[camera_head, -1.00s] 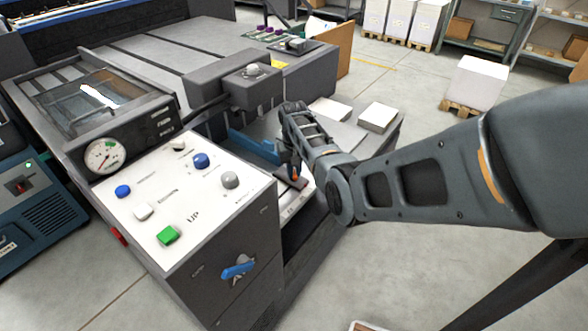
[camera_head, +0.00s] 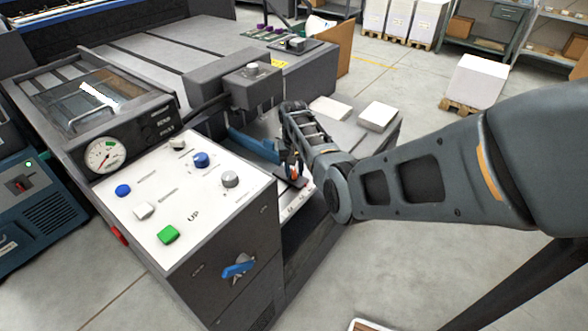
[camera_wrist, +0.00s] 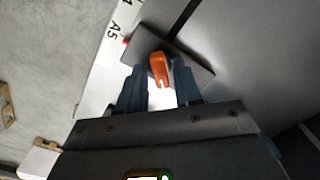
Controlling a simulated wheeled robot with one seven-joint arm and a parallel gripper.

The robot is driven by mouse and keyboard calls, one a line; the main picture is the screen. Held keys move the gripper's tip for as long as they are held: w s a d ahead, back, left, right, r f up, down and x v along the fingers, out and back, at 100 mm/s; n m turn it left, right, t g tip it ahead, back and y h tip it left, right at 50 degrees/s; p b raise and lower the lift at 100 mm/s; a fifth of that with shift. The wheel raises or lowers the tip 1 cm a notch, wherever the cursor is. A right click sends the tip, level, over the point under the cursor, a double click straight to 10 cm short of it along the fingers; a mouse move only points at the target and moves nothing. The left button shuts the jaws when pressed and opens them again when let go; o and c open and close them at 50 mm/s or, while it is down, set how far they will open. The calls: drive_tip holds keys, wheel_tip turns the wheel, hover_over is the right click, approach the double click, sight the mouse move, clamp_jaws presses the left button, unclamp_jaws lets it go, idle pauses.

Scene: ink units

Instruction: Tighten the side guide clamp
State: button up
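The side guide clamp shows as an orange lever (camera_wrist: 159,68) on a dark plate (camera_wrist: 190,62) in the wrist view. The plate sits across a white scale strip (camera_wrist: 104,62) marked A5. My gripper (camera_wrist: 160,84) has its two blue-grey fingers apart, one on each side of the lever. A gap shows between the lever and each finger. In the head view the orange lever (camera_head: 294,172) is small beside my gripper (camera_head: 290,160), and my wrist partly hides that area.
A control panel (camera_head: 185,190) with buttons and a gauge (camera_head: 105,155) stands left of the clamp. A grey overhanging block (camera_head: 250,85) is behind it. Paper stacks (camera_head: 377,116) lie right of my wrist. Open floor (camera_head: 430,280) lies to the right.

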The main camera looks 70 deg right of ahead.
sight(294, 171)
drive_tip(key=shift+o, duration=0.6)
drive_tip(key=shift+r, duration=3.9)
